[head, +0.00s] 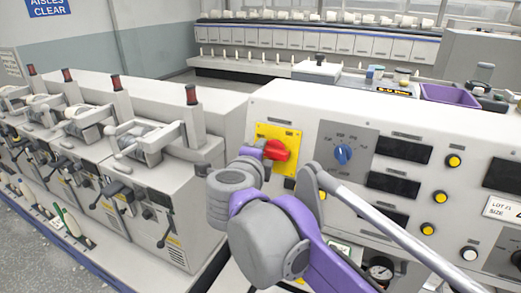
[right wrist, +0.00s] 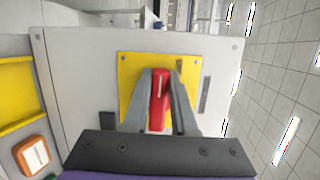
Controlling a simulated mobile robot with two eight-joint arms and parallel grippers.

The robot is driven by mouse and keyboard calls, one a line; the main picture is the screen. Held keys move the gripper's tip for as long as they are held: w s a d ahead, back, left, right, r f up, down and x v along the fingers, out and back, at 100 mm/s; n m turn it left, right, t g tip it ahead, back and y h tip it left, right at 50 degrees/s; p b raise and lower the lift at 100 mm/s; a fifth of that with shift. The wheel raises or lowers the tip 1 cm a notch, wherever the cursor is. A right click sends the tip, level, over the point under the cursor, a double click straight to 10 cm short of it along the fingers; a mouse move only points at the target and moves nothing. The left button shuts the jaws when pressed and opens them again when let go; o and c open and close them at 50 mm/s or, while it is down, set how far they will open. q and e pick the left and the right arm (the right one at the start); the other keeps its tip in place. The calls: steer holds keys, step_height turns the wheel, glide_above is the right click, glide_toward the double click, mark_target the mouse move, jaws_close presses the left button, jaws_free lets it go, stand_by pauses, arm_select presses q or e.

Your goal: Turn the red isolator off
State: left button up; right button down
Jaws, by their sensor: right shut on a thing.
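The red isolator handle (head: 277,150) sits on a yellow plate (head: 290,135) at the left end of the cream control panel. In the head view the handle looks roughly level, crosswise on the plate. My right gripper (head: 262,152) is at the handle, its wrist partly covering the plate's lower left. In the right wrist view the handle (right wrist: 158,100) stands between the two fingers of the right gripper (right wrist: 160,92), and they are shut on it. The plate (right wrist: 130,75) shows behind the fingers. My left gripper is not in view.
Right of the isolator is a blue selector knob (head: 343,154) on a grey plate. Further right are dark displays (head: 403,148) and several yellow buttons (head: 453,161). A purple bin (head: 450,95) stands on top. A row of grey machine units (head: 150,205) lies to the left.

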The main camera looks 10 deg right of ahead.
steer(key=shift+f+n, duration=0.1)
steer(key=shift+n, duration=0.2)
steer(key=c, duration=0.7)
jaws_free()
steer(key=v, duration=1.1)
